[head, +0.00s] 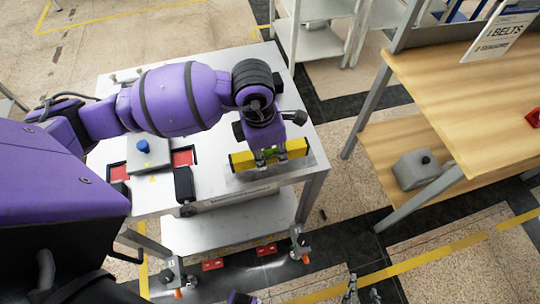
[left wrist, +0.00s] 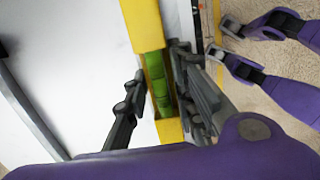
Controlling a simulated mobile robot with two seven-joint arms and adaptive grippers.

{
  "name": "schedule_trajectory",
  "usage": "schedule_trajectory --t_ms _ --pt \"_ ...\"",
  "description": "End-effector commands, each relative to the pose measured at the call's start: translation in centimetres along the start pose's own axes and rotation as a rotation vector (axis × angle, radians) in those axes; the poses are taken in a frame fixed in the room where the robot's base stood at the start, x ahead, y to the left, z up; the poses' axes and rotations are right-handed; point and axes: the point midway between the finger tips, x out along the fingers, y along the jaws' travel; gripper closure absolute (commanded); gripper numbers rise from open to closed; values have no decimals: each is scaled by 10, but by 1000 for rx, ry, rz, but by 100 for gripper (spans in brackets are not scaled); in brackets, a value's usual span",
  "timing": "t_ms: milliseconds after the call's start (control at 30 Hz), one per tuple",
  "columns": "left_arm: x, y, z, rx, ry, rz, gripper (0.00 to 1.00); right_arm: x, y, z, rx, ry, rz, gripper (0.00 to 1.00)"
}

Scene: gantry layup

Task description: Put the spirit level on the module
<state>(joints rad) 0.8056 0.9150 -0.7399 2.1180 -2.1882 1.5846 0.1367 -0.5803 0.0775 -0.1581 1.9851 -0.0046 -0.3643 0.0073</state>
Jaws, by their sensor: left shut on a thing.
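The yellow spirit level (head: 243,160) with a green middle is in my left gripper (head: 270,158), near the right front of the white table. In the left wrist view the level (left wrist: 143,22) runs between the fingers of the left gripper (left wrist: 160,100), its green part (left wrist: 157,75) between them. I cannot tell whether it touches the table. A grey block with a blue knob (head: 143,145), which may be the module, sits at the table's left. My right gripper (head: 362,291) is at the bottom edge of the head view, partly cut off, its fingers apart and empty.

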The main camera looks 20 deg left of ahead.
Motion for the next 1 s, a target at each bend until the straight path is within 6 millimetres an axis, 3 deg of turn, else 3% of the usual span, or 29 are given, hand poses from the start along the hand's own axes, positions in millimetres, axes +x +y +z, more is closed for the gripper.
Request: schedule_trajectory --t_ms 167,533,567,667,1000 --pt "25 -2 -2 1 -1 -3 100 1 0 -3 -1 6 -1 60" --pt "30 -2 -2 2 -1 -3 100 2 0 0 -2 2 -1 60" --pt "29 -2 -2 2 -1 -3 72 2 0 -1 -2 3 -1 60" --pt "28 -2 -2 2 -1 -2 59 2 0 -1 -2 4 -1 60" --pt "26 -2 -1 2 -2 -2 57 2 0 -2 -3 6 -1 60"
